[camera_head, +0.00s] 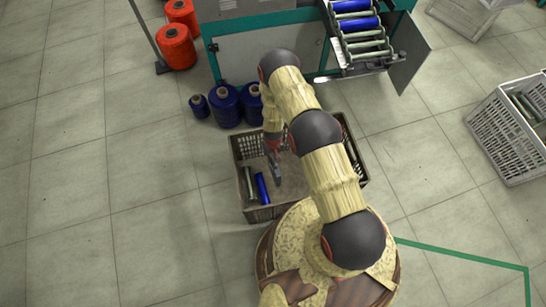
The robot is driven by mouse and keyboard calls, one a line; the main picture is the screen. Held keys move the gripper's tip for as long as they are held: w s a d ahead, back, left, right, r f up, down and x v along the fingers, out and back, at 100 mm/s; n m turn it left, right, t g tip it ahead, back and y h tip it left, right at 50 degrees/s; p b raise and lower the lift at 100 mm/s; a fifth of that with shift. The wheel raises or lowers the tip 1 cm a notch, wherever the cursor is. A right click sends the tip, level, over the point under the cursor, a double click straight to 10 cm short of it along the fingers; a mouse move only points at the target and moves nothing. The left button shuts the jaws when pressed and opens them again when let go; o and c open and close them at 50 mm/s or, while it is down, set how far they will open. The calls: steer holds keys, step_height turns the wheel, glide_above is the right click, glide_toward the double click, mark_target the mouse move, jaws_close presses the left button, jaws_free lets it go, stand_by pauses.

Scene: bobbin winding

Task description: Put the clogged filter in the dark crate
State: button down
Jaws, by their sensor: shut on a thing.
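The dark crate (264,214) is a brown-grey open box with slotted walls on the floor, just in front of my base. My gripper (276,170) reaches down over the left half of the crate, pointing at its floor. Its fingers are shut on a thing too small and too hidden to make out. I cannot pick out the clogged filter for certain. A green bobbin (249,184) and a blue bobbin (262,188) lie in the crate at its left side. My arm hides the right part of the crate.
Blue yarn cones (225,106) stand behind the crate, with orange cones (176,46) farther back left. A teal-framed machine (262,55) with a bobbin rack (362,38) stands behind. A light crate (508,137) is at right. The left floor is clear.

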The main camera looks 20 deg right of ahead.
step_height(320, 180, down, 16)
steer(key=b, duration=1.2)
steer(key=shift+r, duration=0.1)
steer(key=c, duration=1.8)
jaws_free()
steer(key=shift+c, duration=0.2)
step_height(320, 180, up, 30)
steer(key=p, duration=1.9)
steer(key=shift+p, duration=0.35)
